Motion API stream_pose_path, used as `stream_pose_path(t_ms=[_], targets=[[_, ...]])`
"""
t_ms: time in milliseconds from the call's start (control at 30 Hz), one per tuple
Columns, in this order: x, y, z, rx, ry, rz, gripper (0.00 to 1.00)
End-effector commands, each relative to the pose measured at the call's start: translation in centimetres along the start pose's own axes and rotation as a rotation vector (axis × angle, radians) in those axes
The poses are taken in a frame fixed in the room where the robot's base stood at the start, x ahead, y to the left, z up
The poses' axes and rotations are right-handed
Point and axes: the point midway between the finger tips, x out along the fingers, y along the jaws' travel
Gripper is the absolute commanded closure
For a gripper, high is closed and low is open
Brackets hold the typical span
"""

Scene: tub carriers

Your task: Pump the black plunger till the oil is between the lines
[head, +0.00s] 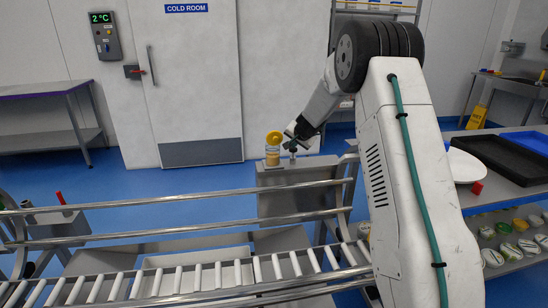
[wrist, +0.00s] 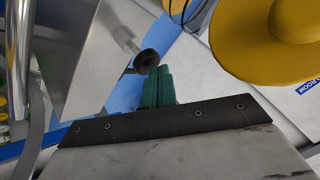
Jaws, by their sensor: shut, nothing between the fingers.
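The oil reservoir (head: 272,157) is a small clear cup with amber oil and a yellow cap (head: 274,138), standing on a grey metal box beyond the conveyor rails. The yellow cap also looms large at upper right in the wrist view (wrist: 285,40). The level lines are too small to make out. The black plunger (wrist: 147,60) is a round knob on a grey rod, beside the reservoir. My gripper (wrist: 158,80) has green fingers, shut and empty, with the tips right by the knob; I cannot tell whether they touch. In the head view, my gripper (head: 292,146) is just right of the reservoir.
Metal guard rails (head: 180,202) and a roller conveyor (head: 180,282) run across the front. A shelf with black trays (head: 500,160) and several tubs stands at right. A cold room door (head: 190,90) is behind, with open blue floor before it.

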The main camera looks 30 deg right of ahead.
Motion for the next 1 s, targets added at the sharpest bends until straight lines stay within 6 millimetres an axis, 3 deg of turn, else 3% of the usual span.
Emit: stream_pose_path(t_ms=[1000], targets=[[0.15, 0.1, 0.16, -0.001, -0.002, -0.001, 1.0]])
